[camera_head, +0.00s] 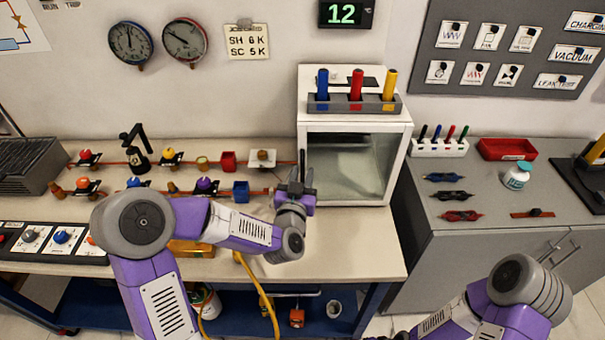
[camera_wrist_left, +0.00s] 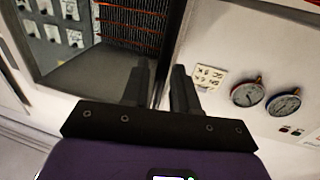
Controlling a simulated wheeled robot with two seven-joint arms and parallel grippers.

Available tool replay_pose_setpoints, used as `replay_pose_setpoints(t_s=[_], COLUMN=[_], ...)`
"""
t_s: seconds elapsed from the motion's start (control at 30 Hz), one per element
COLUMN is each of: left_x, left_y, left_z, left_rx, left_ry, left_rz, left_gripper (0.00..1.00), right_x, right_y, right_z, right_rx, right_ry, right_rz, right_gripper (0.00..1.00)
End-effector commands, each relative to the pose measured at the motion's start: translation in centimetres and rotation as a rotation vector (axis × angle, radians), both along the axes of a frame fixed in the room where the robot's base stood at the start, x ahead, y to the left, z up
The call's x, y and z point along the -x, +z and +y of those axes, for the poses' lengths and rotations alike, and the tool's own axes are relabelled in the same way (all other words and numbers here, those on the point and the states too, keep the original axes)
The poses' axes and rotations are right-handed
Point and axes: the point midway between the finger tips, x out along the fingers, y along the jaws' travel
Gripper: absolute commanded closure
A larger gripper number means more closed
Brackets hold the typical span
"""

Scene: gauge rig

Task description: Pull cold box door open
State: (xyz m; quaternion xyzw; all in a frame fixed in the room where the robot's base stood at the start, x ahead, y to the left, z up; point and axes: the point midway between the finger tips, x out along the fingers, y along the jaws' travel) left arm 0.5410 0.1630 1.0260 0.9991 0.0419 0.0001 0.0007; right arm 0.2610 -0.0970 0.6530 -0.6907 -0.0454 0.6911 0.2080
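The cold box (camera_head: 404,128) is a white cabinet with a glass door (camera_head: 350,165), standing on the bench at its right end. The door looks closed. My left gripper (camera_head: 296,187) is at the door's left edge, by a dark upright bar (camera_head: 302,160) that looks like the handle. In the left wrist view, the two black fingers (camera_wrist_left: 160,88) stand apart with a narrow gap, on either side of a thin edge strip. The glass (camera_wrist_left: 75,35) shows to their left. Contact cannot be made out.
Blue, red and yellow cylinders stand in a grey rack (camera_head: 330,103) on the cold box. Valves and blocks (camera_head: 228,160) line the bench to its left. Bare bench (camera_head: 360,245) lies in front. A grey cabinet (camera_head: 470,250) stands to the right.

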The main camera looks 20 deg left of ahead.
Motion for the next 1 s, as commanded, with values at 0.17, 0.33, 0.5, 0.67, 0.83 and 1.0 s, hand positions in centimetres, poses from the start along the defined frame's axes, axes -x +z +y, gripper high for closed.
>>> replay_pose_setpoints(t_s=[0.17,0.33,0.5,0.67,0.83,1.0], left_x=[-0.55,-0.55,-0.53,-0.53,-0.52,-0.68], left_y=[-0.01,0.01,0.02,0.02,0.02,0.02], left_z=[0.05,0.06,0.05,0.05,0.04,-0.32], left_rx=[-0.001,-0.001,-0.001,-0.001,-0.001,0.000], left_ry=[-0.001,0.000,0.000,0.000,0.000,0.003], left_rz=[0.001,0.001,0.001,0.001,0.000,-0.001], left_gripper=[0.71,0.71,0.93,1.00,1.00,1.00], right_x=[0.00,0.00,-0.01,-0.01,-0.01,-0.01], right_y=[-0.01,0.00,0.00,0.00,0.00,-0.12], right_z=[-0.01,-0.01,0.00,0.00,0.00,0.00], right_rx=[0.000,0.000,0.000,0.000,0.000,0.000], right_ry=[0.000,0.000,0.000,0.000,0.000,0.000], right_rz=[0.000,0.000,0.000,0.000,0.000,0.000], right_gripper=[0.57,0.57,0.57,0.57,0.57,0.57])
